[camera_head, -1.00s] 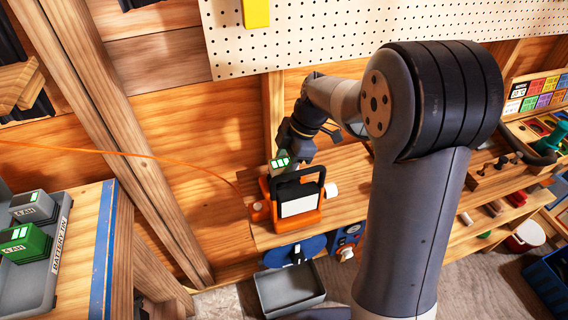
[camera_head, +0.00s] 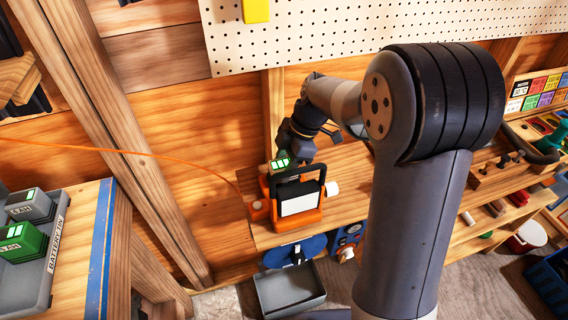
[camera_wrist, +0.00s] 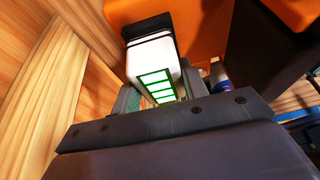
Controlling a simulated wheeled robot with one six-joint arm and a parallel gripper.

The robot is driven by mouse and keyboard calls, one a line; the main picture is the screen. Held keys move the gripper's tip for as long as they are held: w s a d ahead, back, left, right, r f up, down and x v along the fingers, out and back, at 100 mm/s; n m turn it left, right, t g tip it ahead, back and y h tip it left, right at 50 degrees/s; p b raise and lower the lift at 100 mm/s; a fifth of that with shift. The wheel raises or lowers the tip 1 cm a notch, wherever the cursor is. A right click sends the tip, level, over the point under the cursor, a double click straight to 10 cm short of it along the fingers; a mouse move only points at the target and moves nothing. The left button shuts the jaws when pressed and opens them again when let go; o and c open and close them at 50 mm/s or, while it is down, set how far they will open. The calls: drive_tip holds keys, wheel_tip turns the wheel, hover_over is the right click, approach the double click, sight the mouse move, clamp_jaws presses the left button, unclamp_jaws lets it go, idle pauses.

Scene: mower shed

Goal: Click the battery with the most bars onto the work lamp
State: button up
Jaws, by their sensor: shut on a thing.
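My gripper (camera_head: 288,158) is shut on a battery (camera_head: 279,161) at the back left of the orange work lamp (camera_head: 297,219). In the wrist view the battery (camera_wrist: 154,66) sits between the fingers (camera_wrist: 160,88), with several green bars lit on its pale face. Its dark far end is close against the orange lamp body (camera_wrist: 180,22); I cannot tell whether it is seated. The lamp stands upright on the wooden bench, with a black handle and a white panel. A green battery (camera_head: 22,241) and a grey battery (camera_head: 30,206) stand in a tray (camera_head: 40,285) at the left.
The bench (camera_head: 345,175) has a white knob-like thing (camera_head: 332,189) right of the lamp. An orange cord (camera_head: 130,153) runs in from the left. A grey bin (camera_head: 290,292) lies below the bench front. A pegboard (camera_head: 330,35) is on the wall behind.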

drive_tip(key=shift+f, duration=0.25)
drive_tip(key=o, duration=1.2)
drive_tip(key=shift+r, duration=0.1)
drive_tip(key=v, duration=1)
drive_tip(key=shift+d+r, duration=0.2)
drive_tip(key=shift+r, duration=0.1)
drive_tip(key=x, duration=1)
drive_tip(key=shift+a+p, duration=0.2)
drive_tip(key=shift+p, duration=0.1)
drive_tip(key=shift+r, duration=0.2)
